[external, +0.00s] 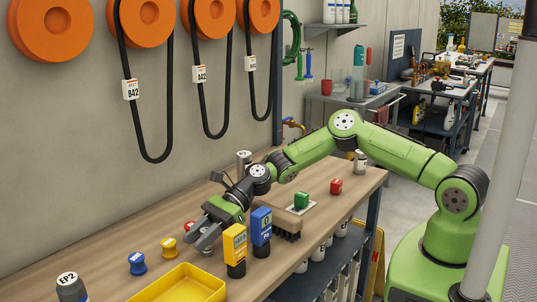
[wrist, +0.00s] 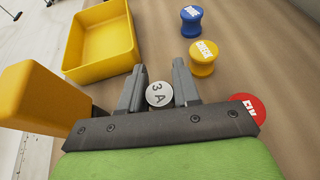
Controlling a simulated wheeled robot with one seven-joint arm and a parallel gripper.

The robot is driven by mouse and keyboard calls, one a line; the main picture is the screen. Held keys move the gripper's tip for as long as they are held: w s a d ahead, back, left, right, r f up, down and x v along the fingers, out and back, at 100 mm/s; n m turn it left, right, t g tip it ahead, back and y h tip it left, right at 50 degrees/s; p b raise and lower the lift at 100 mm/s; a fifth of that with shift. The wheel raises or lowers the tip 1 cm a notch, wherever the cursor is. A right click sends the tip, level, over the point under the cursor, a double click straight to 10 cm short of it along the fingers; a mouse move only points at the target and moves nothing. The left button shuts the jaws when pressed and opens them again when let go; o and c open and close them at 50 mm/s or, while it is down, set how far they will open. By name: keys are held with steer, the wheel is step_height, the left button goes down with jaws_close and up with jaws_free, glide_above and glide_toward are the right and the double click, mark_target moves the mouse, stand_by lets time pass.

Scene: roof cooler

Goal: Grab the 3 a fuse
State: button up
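The 3 A fuse has a round grey top marked "3 A" and shows in the wrist view (wrist: 159,94). It stands between the two grey fingers of my gripper (wrist: 159,85). The fingers lie close on both sides of it; I cannot tell whether they touch or press on it. In the external view my gripper (external: 207,232) is low over the wooden bench, and its fingers largely hide the fuse.
A yellow tray (wrist: 75,50) lies close by. Blue (wrist: 191,14), yellow (wrist: 203,55) and red (wrist: 247,103) spools stand near the fingers. Yellow (external: 235,245) and blue (external: 261,228) upright devices stand right beside my gripper. A brush (external: 287,225) and grey EP2 container (external: 70,287) are farther off.

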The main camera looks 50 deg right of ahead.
jaws_close()
